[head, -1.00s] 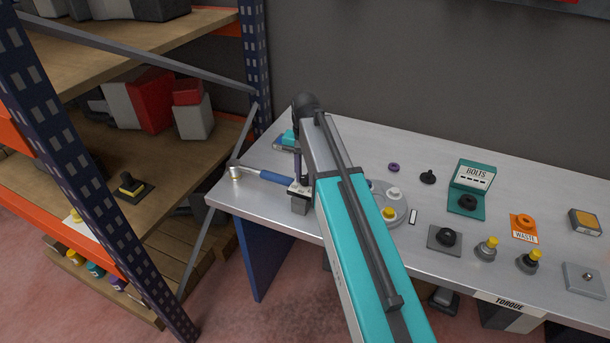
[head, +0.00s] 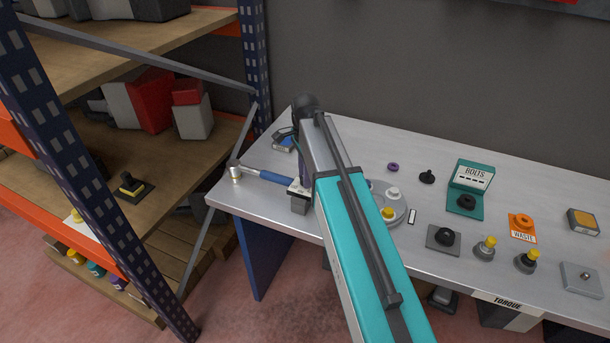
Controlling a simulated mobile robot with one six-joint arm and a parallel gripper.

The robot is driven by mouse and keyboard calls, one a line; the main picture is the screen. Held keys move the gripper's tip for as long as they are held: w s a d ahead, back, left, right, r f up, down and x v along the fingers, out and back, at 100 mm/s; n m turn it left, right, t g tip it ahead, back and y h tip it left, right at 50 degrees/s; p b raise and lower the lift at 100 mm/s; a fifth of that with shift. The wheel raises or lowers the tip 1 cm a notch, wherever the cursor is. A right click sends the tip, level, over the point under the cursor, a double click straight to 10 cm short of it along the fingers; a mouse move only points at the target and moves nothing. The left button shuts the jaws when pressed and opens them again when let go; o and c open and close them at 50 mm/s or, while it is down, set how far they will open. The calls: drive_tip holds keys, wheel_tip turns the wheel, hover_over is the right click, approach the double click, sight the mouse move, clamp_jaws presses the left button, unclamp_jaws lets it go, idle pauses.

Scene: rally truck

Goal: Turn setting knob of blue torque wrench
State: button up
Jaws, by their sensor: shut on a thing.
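The blue torque wrench (head: 268,176) lies near the left end of the metal bench, its silver head (head: 236,174) at the left and its blue handle running right to my gripper. My gripper (head: 296,188) is at the handle's right end, shut on the setting knob there. The jaws and my arm hide the knob, so its setting cannot be read.
A dark boxed device (head: 284,141) sits behind the wrench. A round grey tray (head: 399,213) is right of my arm. Bolts, a teal BOLTS holder (head: 474,176) and an orange WASTE pad (head: 523,237) stand farther right. A shelf rack (head: 130,130) is at left.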

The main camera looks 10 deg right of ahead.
drive_tip(key=shift+m, duration=2)
drive_tip(key=o, duration=1.1)
drive_tip(key=shift+c, duration=0.2)
drive_tip(key=shift+r, duration=0.1)
wheel_tip(320, 180, up, 14)
drive_tip(key=b, duration=0.3)
